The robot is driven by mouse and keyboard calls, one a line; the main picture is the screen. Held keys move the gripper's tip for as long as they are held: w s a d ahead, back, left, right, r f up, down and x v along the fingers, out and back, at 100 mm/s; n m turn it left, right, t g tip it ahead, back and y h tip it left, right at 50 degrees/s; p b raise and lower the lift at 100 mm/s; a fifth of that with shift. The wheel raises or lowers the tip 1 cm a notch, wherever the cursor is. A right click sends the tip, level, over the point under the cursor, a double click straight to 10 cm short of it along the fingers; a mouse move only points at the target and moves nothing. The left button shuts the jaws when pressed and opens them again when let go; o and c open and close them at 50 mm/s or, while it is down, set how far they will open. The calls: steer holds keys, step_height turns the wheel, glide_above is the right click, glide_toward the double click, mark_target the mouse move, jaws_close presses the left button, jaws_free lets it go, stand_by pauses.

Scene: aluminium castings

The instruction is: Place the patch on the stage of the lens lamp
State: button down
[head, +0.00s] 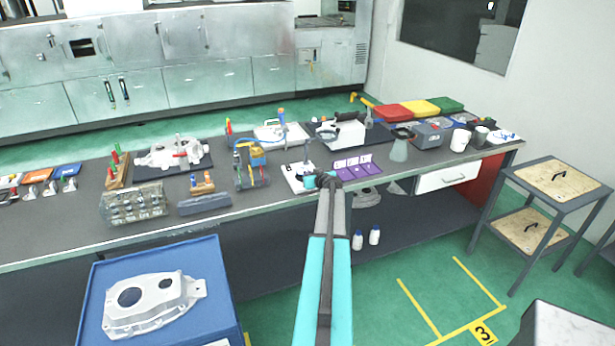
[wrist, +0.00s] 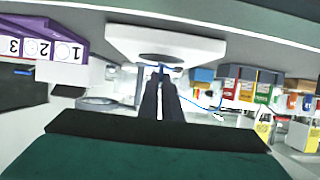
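The lens lamp appears to be the white-based device (head: 295,184) near the bench's front edge, left of the purple rack. My gripper (head: 322,180) is at its right front in the head view. The wrist view is upside down and shows a white base (wrist: 130,37) with a dark oval (wrist: 162,57), probably the stage. The dark fingers of my gripper (wrist: 161,72) point at this base and stand close together. A small blue bit shows at the fingertips. I cannot make out the patch, nor whether something thin is between the fingers.
The purple numbered rack (head: 357,167) stands close to the right of my gripper. A blue-yellow tool holder (head: 252,172) stands to the left. A magnifier-like device (head: 342,133) is behind. A blue-topped cart (head: 215,290) with a casting (head: 150,305) stands in front of the bench.

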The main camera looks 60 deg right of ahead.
steer(key=shift+f, duration=0.5)
steer(key=shift+f+b, duration=0.15)
steer(key=shift+b, duration=0.2)
steer(key=c, duration=2)
jaws_free()
steer(key=shift+r+p, duration=0.25)
steer(key=shift+p, duration=0.25)
steer(key=shift+b+v, duration=0.8)
steer(key=shift+v, duration=0.7)
steer(key=shift+b+v, duration=1.65)
steer(key=shift+v, duration=2.85)
